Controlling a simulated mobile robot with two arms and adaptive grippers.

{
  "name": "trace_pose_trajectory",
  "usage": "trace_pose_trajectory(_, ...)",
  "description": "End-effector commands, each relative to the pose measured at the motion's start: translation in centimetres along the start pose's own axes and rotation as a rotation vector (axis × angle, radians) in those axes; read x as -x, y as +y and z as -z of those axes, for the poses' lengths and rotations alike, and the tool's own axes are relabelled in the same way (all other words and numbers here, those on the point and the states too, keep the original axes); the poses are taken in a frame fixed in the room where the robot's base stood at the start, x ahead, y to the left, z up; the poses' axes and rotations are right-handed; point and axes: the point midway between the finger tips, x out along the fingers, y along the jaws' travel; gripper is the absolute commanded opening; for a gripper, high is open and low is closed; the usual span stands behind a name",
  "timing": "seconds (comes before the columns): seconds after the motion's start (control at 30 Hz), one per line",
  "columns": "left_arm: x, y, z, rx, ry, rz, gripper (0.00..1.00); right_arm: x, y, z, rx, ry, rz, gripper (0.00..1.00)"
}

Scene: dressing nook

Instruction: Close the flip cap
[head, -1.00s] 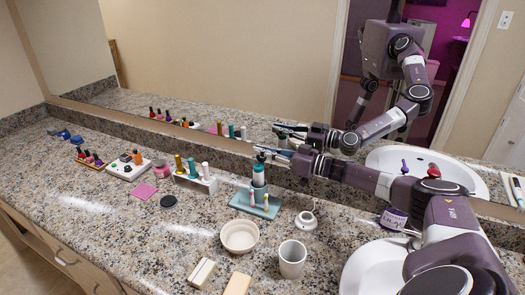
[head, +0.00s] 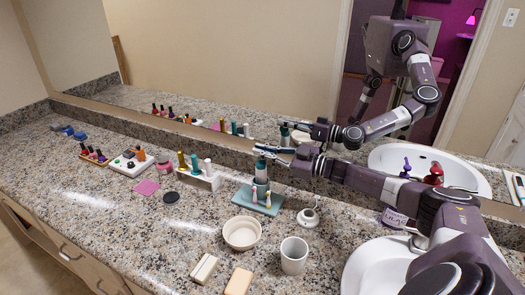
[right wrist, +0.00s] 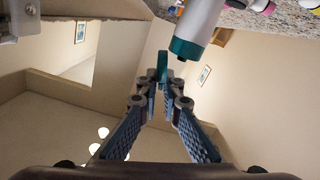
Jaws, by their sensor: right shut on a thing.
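A bottle (head: 261,172) with a pale body and a teal end stands in the teal tray (head: 243,200) near the mirror. In the right wrist view the bottle (right wrist: 202,18) shows its teal end close to my fingertips. My right gripper (head: 270,154) reaches in from the right at the bottle's top. In the right wrist view its fingertips (right wrist: 160,92) are closed together on a small teal piece, the flip cap (right wrist: 162,66). The cap stands apart from the bottle's end there. Exactly how far it is open is hard to tell. My left gripper is not shown.
A white ring holder (head: 308,217) stands right of the tray. A cream bowl (head: 242,233) and a white cup (head: 293,256) stand in front. A white rack (head: 199,178) with bottles is to the left. The sink (head: 368,265) and purple jar (head: 396,219) lie right.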

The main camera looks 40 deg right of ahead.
Motion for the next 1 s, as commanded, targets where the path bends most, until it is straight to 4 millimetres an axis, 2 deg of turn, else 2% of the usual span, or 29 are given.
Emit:
trace_pose_trajectory(0.27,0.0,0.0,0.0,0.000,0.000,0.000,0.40,0.0,-0.1,-0.1,-0.001,-0.001,0.001,0.00)
trace_pose_trajectory(0.3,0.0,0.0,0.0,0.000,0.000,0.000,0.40,0.0,-0.1,-0.1,-0.002,-0.001,0.001,0.10)
trace_pose_trajectory(0.4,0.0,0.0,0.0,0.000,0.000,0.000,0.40,0.0,-0.1,-0.1,-0.002,-0.001,0.001,0.21)
trace_pose_trajectory(0.77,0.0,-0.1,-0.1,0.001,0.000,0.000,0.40,0.3,0.0,-0.1,-0.002,-0.001,0.000,0.21)
trace_pose_trajectory(1.0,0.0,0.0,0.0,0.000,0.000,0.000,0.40,3.2,-0.1,-0.2,-0.001,-0.006,0.002,0.21)
